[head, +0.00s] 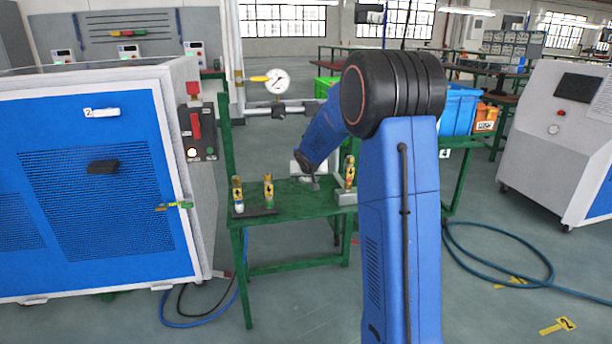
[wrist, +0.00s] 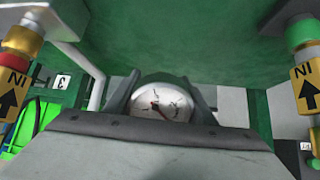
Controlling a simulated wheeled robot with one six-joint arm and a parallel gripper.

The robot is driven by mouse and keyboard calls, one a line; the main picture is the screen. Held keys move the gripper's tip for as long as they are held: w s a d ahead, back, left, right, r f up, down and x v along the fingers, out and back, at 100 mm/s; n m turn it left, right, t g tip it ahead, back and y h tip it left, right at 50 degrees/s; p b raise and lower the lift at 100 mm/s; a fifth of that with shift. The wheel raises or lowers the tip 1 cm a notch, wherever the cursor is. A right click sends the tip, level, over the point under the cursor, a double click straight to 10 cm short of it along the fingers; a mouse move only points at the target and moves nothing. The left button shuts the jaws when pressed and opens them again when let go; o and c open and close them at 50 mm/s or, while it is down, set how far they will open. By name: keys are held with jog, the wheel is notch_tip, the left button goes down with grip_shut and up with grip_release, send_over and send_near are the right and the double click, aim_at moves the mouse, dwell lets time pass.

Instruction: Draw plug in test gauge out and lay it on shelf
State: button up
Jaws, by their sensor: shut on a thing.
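In the head view my gripper (head: 313,183) is low over the green shelf (head: 290,207), largely hidden by my own arm, and the gauge cannot be made out clearly there. Whether the gauge's plug end sits in a socket is hidden.
Yellow fittings with black arrows stand on the shelf at left (head: 238,193), beside it (head: 269,190) and at right (head: 349,172). A larger dial gauge (head: 277,81) stands behind. The blue-fronted cabinet (head: 95,185) is close on the left. Hoses (head: 500,273) lie on the floor.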

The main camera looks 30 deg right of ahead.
jog(key=shift+f, duration=2.3)
jog(key=o, duration=1.6)
jog(key=v, duration=1.7)
jog(key=shift+s+r, duration=0.1)
jog(key=shift+s, duration=0.1)
